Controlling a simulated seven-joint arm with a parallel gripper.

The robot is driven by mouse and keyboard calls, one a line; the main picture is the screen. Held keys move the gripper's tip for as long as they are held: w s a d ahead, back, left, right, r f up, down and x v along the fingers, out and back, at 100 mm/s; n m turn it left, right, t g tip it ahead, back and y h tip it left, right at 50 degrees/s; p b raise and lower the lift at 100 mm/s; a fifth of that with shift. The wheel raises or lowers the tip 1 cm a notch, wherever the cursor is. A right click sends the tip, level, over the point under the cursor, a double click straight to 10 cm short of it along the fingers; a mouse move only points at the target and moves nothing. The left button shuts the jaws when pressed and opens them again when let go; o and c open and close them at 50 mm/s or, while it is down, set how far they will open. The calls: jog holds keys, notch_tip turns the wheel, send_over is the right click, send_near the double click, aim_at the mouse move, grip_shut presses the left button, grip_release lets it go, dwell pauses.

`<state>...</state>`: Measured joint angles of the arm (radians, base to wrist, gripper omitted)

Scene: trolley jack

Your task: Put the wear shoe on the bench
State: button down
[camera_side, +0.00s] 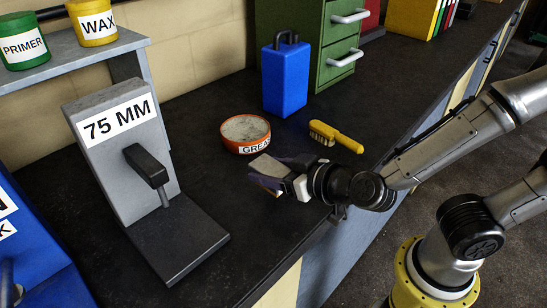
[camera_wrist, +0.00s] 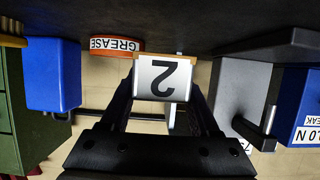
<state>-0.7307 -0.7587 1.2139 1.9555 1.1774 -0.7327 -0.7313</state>
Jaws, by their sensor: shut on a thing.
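My gripper (camera_side: 277,178) is low over the dark bench (camera_side: 300,215), in front of the grease tin. It is shut on a small block with a pale grey top, which I take to be the wear shoe (camera_side: 271,167). In the wrist view the shoe (camera_wrist: 162,82) sits between my fingertips (camera_wrist: 163,92) and shows a white label with an upside-down 2 and a thin brown edge. My fingers hide its sides. I cannot tell whether its underside touches the bench.
The orange grease tin (camera_side: 245,146) stands close behind my gripper. A yellow brush (camera_side: 335,137), blue case (camera_side: 284,80) and green drawer cabinet (camera_side: 318,50) are farther back. The grey 75 MM stand (camera_side: 118,155) with its dark base (camera_side: 178,248) is to the left. Bench between is bare.

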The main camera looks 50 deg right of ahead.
aim_at(272, 197)
jog(key=shift+w+f, duration=0.1)
jog(key=shift+f, duration=1.75)
jog(key=shift+f, duration=0.15)
jog(key=shift+c, duration=0.6)
grip_release()
jog(key=shift+f, duration=0.25)
jog(key=shift+s+r, duration=0.2)
jog(key=shift+s, duration=0.05)
jog(key=v, duration=0.7)
jog(key=shift+s, duration=0.1)
